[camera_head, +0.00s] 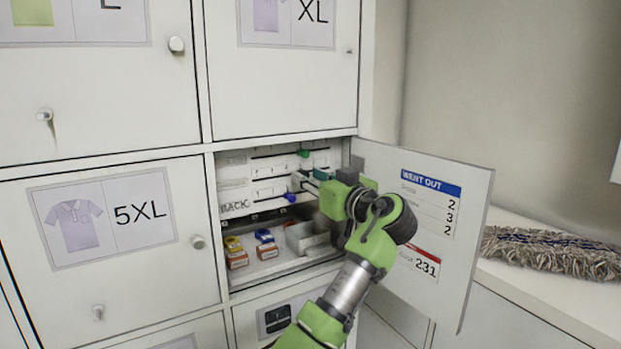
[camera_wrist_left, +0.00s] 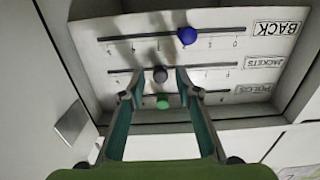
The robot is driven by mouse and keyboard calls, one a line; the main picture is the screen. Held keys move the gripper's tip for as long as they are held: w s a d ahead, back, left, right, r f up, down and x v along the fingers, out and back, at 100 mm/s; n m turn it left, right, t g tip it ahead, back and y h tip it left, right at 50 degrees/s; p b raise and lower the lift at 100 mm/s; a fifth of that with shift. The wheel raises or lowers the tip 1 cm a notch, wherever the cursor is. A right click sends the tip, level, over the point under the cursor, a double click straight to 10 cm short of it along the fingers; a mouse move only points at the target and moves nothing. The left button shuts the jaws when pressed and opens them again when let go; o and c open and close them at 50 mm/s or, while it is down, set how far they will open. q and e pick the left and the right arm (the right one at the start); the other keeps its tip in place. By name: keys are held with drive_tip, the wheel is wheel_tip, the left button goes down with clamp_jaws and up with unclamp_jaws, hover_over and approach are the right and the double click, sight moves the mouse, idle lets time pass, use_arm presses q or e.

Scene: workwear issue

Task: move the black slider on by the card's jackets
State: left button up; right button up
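In the left wrist view, which sees the panel upside down, the black slider knob (camera_wrist_left: 160,74) sits on the middle slot, beside the JACKETS label (camera_wrist_left: 262,62). My left gripper (camera_wrist_left: 160,76) is open, with one finger on either side of that knob; contact is not clear. In the head view my left gripper (camera_head: 303,181) reaches into the open locker and hides the black knob. The card (camera_head: 431,203) on the open door is headed WENT OUT and shows 2, 3, 2; its row names are too small to read. My right gripper is not in view.
A blue knob (camera_wrist_left: 187,36) sits on the BACK slot and a green knob (camera_wrist_left: 163,102) on the POLOS slot. Small boxes (camera_head: 267,248) and a grey tray (camera_head: 308,238) stand below the panel. The open door (camera_head: 470,240) flanks my arm on the right.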

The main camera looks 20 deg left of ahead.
use_arm(q)
drive_tip(key=v, duration=1.2)
